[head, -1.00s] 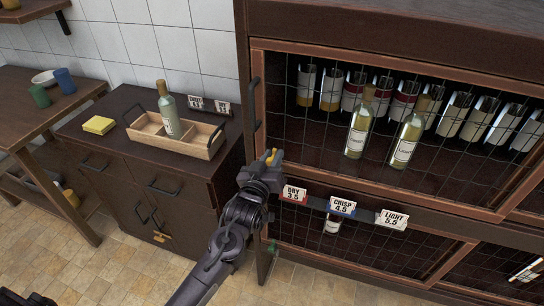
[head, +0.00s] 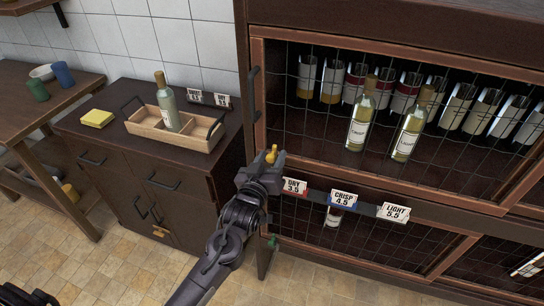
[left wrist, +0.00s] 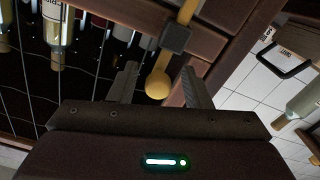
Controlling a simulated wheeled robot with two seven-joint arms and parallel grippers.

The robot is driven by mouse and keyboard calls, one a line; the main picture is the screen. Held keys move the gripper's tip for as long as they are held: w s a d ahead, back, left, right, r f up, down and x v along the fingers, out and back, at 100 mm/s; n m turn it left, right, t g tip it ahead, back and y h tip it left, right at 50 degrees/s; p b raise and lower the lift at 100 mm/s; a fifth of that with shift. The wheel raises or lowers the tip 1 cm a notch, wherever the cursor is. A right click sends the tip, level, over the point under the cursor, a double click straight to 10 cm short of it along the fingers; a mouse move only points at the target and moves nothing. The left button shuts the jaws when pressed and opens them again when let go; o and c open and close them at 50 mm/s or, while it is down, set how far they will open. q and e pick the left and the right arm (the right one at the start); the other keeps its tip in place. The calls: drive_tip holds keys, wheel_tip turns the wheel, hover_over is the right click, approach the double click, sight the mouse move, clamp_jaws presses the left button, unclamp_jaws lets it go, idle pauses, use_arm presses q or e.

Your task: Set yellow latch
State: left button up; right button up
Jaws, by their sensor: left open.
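The yellow latch (head: 272,153) is on the left edge of the wire-fronted wine cabinet, mostly hidden by my gripper in the head view. In the left wrist view it is a yellow bar passing through a dark bracket, with a round knob (left wrist: 158,85) at its lower end. My left gripper (head: 270,158) is at the latch with its jaws open. In the left wrist view its two fingers (left wrist: 160,77) stand on either side of the knob, with visible gaps. My right gripper is not in view.
The cabinet's wire door (head: 320,130) has a dark handle (head: 252,98) on its left. Two bottles stand upright in front of a row of lying bottles. Price tags (head: 343,200) line the rail below. A side cabinet at left bears a wooden tray (head: 203,132) and a yellow block (head: 97,118).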

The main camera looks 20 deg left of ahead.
sight(269, 161)
use_arm(q)
drive_tip(key=s+b, duration=0.1)
drive_tip(key=s, duration=0.5)
drive_tip(key=shift+s+a, duration=0.15)
drive_tip(key=shift+s, duration=0.15)
drive_tip(key=s+a+f+m+g, duration=0.15)
drive_tip(key=s+f+g, duration=0.3)
drive_tip(key=f, duration=1.25)
drive_tip(key=s+f+m+g, duration=0.2)
drive_tip(key=s+f+g, duration=0.25)
drive_tip(key=f, duration=1.35)
drive_tip(key=s+a+f+g, duration=0.1)
drive_tip(key=s+f+g, duration=0.1)
drive_tip(key=s+f, duration=0.5)
drive_tip(key=s+a+f+m+g, duration=0.1)
drive_tip(key=s+f+g, duration=0.2)
drive_tip(key=s+f, duration=0.4)
drive_tip(key=s+a+f+m+g, duration=0.1)
drive_tip(key=s+f+g, duration=0.2)
drive_tip(key=s+f, duration=0.5)
drive_tip(key=s, duration=1.2)
drive_tip(key=shift+a+y, duration=0.3)
drive_tip(key=shift+a, duration=0.1)
drive_tip(key=shift+w+r, duration=0.1)
